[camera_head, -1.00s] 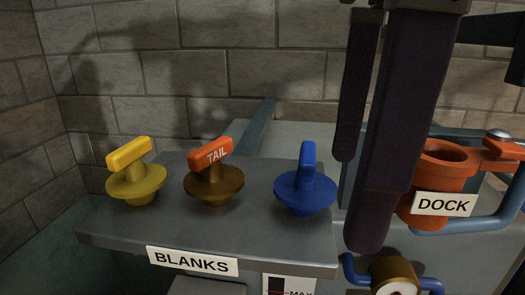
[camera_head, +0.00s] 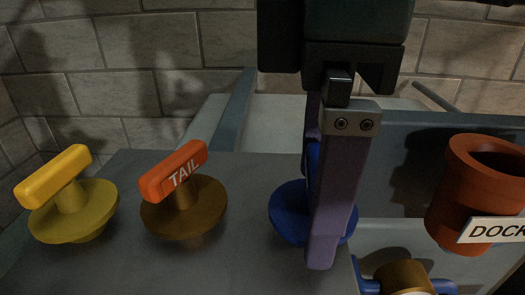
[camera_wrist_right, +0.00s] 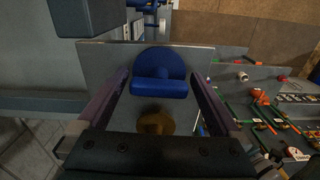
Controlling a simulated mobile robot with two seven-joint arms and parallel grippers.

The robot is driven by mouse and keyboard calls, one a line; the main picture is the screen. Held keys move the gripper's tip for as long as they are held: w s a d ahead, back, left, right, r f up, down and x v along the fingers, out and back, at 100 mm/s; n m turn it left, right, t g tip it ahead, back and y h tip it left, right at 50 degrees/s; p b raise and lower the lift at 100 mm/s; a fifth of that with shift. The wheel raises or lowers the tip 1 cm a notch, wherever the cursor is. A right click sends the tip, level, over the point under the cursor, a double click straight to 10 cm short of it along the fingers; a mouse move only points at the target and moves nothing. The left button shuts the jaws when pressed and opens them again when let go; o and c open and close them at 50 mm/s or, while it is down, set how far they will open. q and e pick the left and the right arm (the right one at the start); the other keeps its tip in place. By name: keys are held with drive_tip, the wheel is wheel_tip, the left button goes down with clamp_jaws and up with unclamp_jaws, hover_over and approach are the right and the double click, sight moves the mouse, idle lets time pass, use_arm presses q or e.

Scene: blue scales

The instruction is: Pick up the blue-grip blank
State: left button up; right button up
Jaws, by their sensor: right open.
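The blue-grip blank (camera_head: 286,212) stands upright on the grey shelf, a round blue disc with a raised bar grip. My right gripper (camera_head: 318,205) reaches down over it from above in the head view. Its near finger passes in front of the blank and hides much of the grip. In the right wrist view the two fingers of my right gripper (camera_wrist_right: 158,80) are spread on either side of the blue grip (camera_wrist_right: 160,89), with gaps showing at both sides. The gripper is open. My left gripper is in neither view.
The orange TAIL blank (camera_head: 183,205) and the yellow blank (camera_head: 75,210) stand on the grey shelf (camera_head: 240,262) to the left. The orange DOCK cup (camera_head: 462,200) is at the right. A brown knob with blue handles (camera_head: 404,278) sits low right. A brick wall is behind.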

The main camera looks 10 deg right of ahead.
drive_tip(key=shift+f, duration=0.95)
drive_tip(key=shift+c, duration=0.2)
drive_tip(key=c, duration=1.5)
